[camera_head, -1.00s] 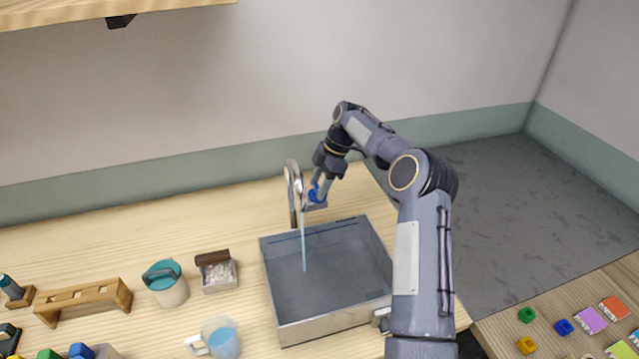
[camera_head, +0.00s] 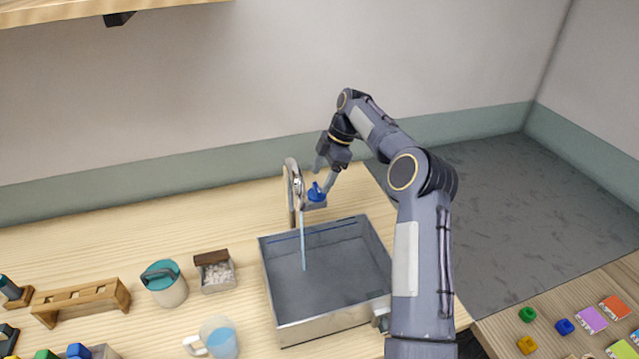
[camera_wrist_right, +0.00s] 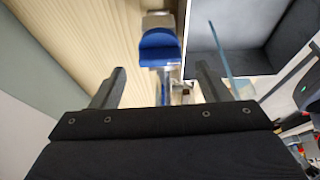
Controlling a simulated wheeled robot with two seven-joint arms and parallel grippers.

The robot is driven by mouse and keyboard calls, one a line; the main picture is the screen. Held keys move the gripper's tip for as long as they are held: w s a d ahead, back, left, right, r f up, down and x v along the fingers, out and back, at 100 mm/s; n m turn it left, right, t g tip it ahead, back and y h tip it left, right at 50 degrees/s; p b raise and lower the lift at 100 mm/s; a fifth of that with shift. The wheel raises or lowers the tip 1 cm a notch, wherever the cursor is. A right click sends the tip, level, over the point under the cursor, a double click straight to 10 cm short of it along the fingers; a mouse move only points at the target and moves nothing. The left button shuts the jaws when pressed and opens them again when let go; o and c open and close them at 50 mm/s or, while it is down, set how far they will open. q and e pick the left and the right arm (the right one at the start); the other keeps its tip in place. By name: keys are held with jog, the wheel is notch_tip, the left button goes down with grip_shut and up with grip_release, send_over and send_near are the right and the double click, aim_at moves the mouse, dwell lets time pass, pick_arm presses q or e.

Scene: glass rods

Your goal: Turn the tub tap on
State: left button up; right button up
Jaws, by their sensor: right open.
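The tub tap is a curved metal spout (camera_head: 291,185) at the back edge of the grey metal tub (camera_head: 278,298). A thin pale blue stream of water (camera_head: 303,245) runs from the spout into the tub. The blue tap handle (camera_head: 317,191) sits on a small base right of the spout; it also shows in the right wrist view (camera_wrist_right: 159,45). My right gripper (camera_head: 325,176) is open, above and close to the handle. In the right wrist view its fingers (camera_wrist_right: 160,85) are apart with nothing between them gripped. My left gripper is not in view.
Left of the tub stand a box of white pieces (camera_head: 218,275), a teal-lidded canister (camera_head: 168,285), a mug of blue liquid (camera_head: 219,340) and a wooden rack (camera_head: 82,299). A side table (camera_head: 490,325) at right holds coloured pieces. The back of the counter at left is clear.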

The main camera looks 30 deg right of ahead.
jog(key=shift+v, duration=2.4)
